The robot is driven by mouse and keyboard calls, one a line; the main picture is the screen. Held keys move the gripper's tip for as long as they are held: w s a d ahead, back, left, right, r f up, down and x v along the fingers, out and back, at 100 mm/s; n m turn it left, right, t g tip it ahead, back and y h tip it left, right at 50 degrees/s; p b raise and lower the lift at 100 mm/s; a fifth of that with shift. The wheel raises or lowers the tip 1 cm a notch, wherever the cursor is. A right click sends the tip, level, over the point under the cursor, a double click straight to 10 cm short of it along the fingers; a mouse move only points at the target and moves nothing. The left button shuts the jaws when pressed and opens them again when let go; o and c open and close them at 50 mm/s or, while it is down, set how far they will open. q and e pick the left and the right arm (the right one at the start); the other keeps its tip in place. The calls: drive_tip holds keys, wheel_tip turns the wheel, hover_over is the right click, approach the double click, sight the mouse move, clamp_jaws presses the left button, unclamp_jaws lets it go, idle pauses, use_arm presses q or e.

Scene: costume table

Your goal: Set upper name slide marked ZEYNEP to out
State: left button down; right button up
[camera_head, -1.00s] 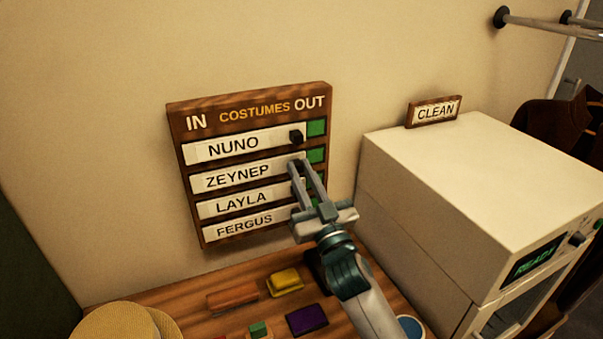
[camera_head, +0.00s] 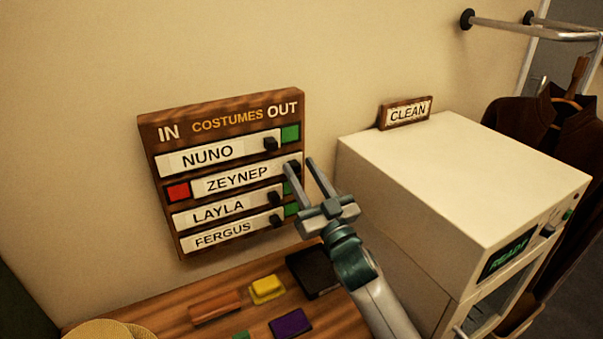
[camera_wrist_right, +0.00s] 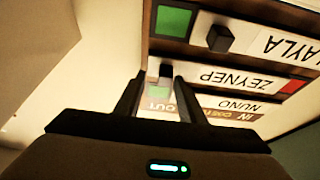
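The wooden costumes board (camera_head: 150,128) hangs on the wall, with IN at left and OUT at right. The ZEYNEP slide (camera_head: 237,180) sits at the right, OUT end of its row, with a red patch (camera_head: 178,192) bare at its left. It also shows upside down in the right wrist view (camera_wrist_right: 240,78). My right gripper (camera_head: 300,163) is open at the slide's right end. In the right wrist view the dark knob (camera_wrist_right: 166,72) shows between the spread fingertips, with a gap beside it. My left gripper is not in view.
The NUNO (camera_head: 207,157), LAYLA (camera_head: 222,211) and FERGUS (camera_head: 224,236) slides sit left with green at their right. A white machine (camera_head: 455,165) stands right of my arm, bearing a CLEAN sign (camera_head: 405,113). Small coloured blocks lie on the wooden table (camera_head: 190,330) below.

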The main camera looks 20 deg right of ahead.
drive_tip(key=shift+s+a, duration=0.1)
drive_tip(key=shift+a, duration=0.05)
drive_tip(key=shift+s+f+b, duration=0.3)
drive_tip(key=shift+s+f, duration=0.05)
drive_tip(key=shift+s, duration=0.1)
drive_tip(key=b+v, duration=0.5)
drive_tip(key=v, duration=1.1)
drive_tip(key=shift+d+b, duration=0.3)
drive_tip(key=shift+r, duration=0.1)
